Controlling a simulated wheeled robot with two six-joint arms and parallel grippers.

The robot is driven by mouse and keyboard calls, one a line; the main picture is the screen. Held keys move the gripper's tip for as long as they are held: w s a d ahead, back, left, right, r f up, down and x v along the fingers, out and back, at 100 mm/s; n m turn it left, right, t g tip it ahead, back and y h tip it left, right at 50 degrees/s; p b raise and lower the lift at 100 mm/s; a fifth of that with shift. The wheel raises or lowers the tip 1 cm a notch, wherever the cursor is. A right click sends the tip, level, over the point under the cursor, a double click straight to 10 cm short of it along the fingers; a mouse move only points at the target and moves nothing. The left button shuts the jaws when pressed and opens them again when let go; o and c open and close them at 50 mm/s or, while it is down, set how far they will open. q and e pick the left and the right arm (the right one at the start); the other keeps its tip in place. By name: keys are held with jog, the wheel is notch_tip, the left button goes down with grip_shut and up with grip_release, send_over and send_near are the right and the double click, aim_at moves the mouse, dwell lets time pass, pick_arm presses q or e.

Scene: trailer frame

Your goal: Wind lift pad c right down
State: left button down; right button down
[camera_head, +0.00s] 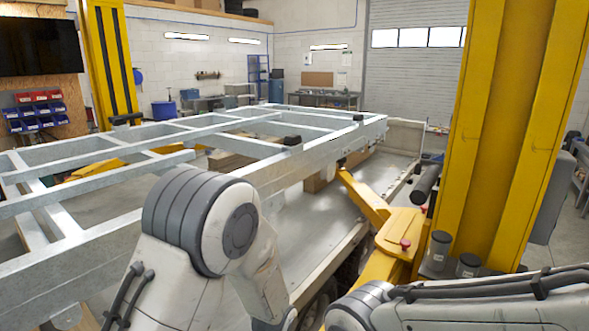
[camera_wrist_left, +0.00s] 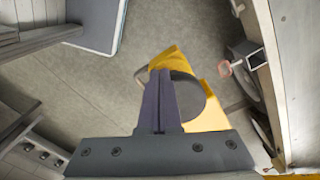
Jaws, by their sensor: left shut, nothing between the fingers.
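In the left wrist view, my left gripper (camera_wrist_left: 163,80) is shut, its dark fingers together and empty. A round dark pad (camera_wrist_left: 191,97) lies behind the fingers on the end of a yellow lift arm (camera_wrist_left: 214,112). The fingers cover its left part, and I cannot tell whether they touch it. No letter shows on it. In the head view, a yellow lift arm (camera_head: 365,200) reaches from the right post toward the galvanized trailer frame (camera_head: 285,172). The left gripper is hidden there behind my arm. My right arm shows at the lower right, its gripper out of view.
A yellow lift post (camera_head: 504,140) stands close on the right, with dark cylinders (camera_head: 438,250) on the yellow structure at its base. Another yellow post (camera_head: 107,60) stands at the back left. Concrete floor (camera_wrist_left: 85,88) shows left of the pad in the wrist view.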

pick_arm(q)
jog(key=shift+w, duration=0.3)
jog(key=shift+w+a+p, duration=0.25)
jog(key=shift+w+a, duration=0.1)
jog(key=shift+w, duration=0.25)
jog(key=shift+w+a+p, duration=0.25)
jog(key=shift+w+a, duration=0.1)
jog(key=shift+w, duration=0.2)
jog(key=shift+w+a, duration=0.1)
jog(key=shift+w, duration=0.6)
jog(key=shift+a, duration=0.15)
notch_tip(320, 180, up, 6)
jog(key=p, duration=0.5)
jog(key=shift+a, duration=0.25)
jog(key=shift+s, duration=0.1)
